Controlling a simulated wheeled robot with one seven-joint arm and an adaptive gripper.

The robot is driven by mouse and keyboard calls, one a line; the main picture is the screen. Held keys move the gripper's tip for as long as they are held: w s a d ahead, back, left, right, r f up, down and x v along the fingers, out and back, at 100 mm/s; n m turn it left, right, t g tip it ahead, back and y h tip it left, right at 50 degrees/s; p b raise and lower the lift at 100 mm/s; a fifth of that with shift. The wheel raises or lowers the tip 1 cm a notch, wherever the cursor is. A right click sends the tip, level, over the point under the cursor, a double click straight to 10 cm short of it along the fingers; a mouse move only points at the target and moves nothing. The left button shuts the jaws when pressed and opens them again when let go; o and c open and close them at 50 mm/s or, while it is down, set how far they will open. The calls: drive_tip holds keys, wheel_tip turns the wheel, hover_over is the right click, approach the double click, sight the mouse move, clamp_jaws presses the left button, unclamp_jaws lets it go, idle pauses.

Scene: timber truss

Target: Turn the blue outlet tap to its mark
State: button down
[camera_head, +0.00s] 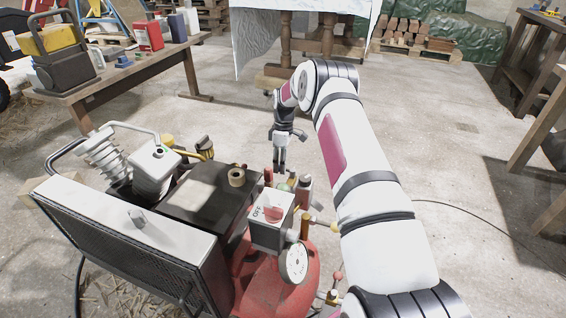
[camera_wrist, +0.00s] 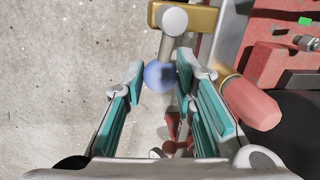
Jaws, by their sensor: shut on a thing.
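The blue outlet tap shows in the wrist view as a round blue knob (camera_wrist: 158,77) on a grey stem that runs up to a brass body (camera_wrist: 190,17). My gripper (camera_wrist: 160,74) has one fingertip on each side of the blue knob and is shut on it. In the head view my gripper (camera_head: 280,166) points down behind the compressor's switch box, and the tap is hidden there. A small green patch (camera_wrist: 305,20) shows on a red surface at the upper right of the wrist view; I cannot tell whether it is the tap's mark.
A red-tipped cylinder (camera_wrist: 252,104) sits close to the right finger. The compressor has a red tank (camera_head: 283,292), a gauge (camera_head: 293,263) and a switch box marked OFF (camera_head: 268,226). Concrete floor (camera_head: 440,130) is open to the right.

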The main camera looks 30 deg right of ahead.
drive_tip(key=shift+s+a+n, duration=0.15)
drive_tip(key=shift+a+n, duration=0.05)
drive_tip(key=shift+n, duration=0.4)
drive_tip(key=c, duration=1.3)
unclamp_jaws()
wheel_tip(320, 180, up, 12)
drive_tip(key=w+d, duration=0.1)
drive_tip(key=shift+w+d+f, duration=0.15)
drive_tip(key=shift+w+d, duration=0.05)
drive_tip(key=shift+w, duration=0.15)
